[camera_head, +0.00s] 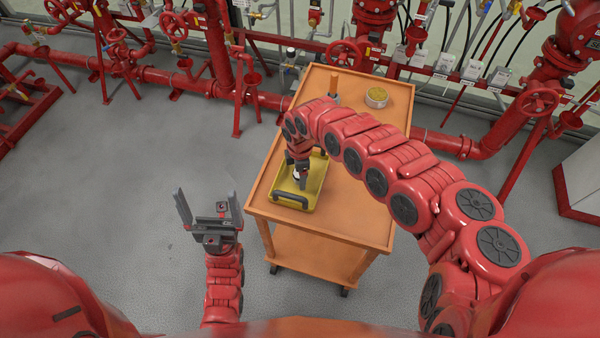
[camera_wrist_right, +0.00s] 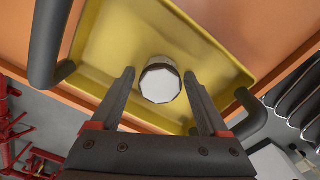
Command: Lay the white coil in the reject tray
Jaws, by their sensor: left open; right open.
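The yellow tray (camera_head: 316,194) with black handles lies on the orange cart; it also fills much of the right wrist view (camera_wrist_right: 225,75). The white coil (camera_wrist_right: 160,84) is in the tray, its pale many-sided end facing the wrist camera. In the head view the coil is mostly hidden by my right gripper (camera_head: 299,173). My right gripper points down over the tray, its fingers (camera_wrist_right: 158,78) spread on either side of the coil with visible gaps. My left gripper (camera_head: 206,194) is open and empty, left of the cart above the floor.
A round tin with yellowish contents (camera_head: 376,97) stands on the far right of the orange cart (camera_head: 345,220). Red pipes and valves (camera_head: 170,78) run along the back. The grey floor left of the cart is clear.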

